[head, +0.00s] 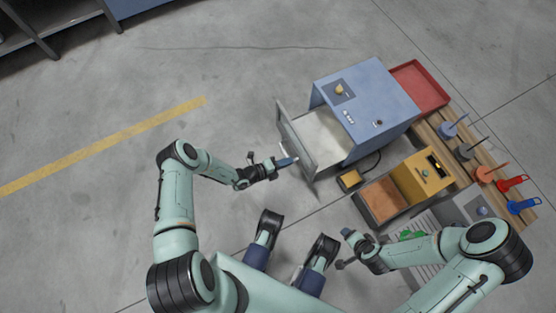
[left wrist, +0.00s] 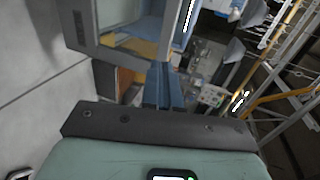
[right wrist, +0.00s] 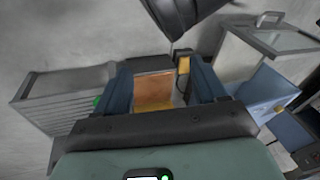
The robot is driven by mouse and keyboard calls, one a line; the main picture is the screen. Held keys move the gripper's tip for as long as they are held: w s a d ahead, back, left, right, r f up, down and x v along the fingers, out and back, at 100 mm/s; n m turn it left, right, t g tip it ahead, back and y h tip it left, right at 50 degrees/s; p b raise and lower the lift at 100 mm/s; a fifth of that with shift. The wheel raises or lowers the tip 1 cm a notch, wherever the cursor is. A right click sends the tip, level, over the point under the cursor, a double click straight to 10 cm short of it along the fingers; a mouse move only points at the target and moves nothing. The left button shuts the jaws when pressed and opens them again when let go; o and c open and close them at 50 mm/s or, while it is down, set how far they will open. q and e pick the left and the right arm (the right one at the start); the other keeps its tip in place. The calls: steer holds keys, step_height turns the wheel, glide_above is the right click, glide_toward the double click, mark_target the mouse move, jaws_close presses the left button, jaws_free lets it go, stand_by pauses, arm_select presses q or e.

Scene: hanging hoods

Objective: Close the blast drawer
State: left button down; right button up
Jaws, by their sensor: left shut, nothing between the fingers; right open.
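The blast drawer (head: 297,145) is pulled out of the blue cabinet (head: 368,95) in the head view, its pale interior (head: 322,135) showing. Its grey front faces lower left. My left gripper (head: 290,161) is shut and empty, its fingertips close to the front panel; I cannot tell whether they touch. In the left wrist view the shut blue fingers (left wrist: 163,86) lie below the grey drawer frame (left wrist: 90,35). My right gripper (head: 343,249) is open and empty, lower right of the drawer. In the right wrist view the drawer front with its handle (right wrist: 268,20) shows at upper right.
A yellow unit with an orange-brown tray (head: 383,199) stands right of the drawer, beside a small yellow box (head: 350,180) with a cable. A red tray (head: 420,87) and a wooden rack (head: 470,150) of coloured tools lie farther right. Floor left of the drawer is clear.

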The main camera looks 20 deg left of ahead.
mark_target(307, 153)
arm_select(q)
steer(key=x, duration=0.2)
steer(key=b+x, duration=0.1)
steer(key=x, duration=0.1)
steer(key=r+x, duration=0.1)
steer(key=x, duration=0.1)
steer(key=shift+w+d, duration=0.25)
steer(key=shift+w, duration=0.15)
arm_select(e)
steer(key=shift+g, duration=0.6)
steer(key=s+f, duration=0.3)
steer(key=shift+s+d+f, duration=0.1)
steer(key=shift+d, duration=0.15)
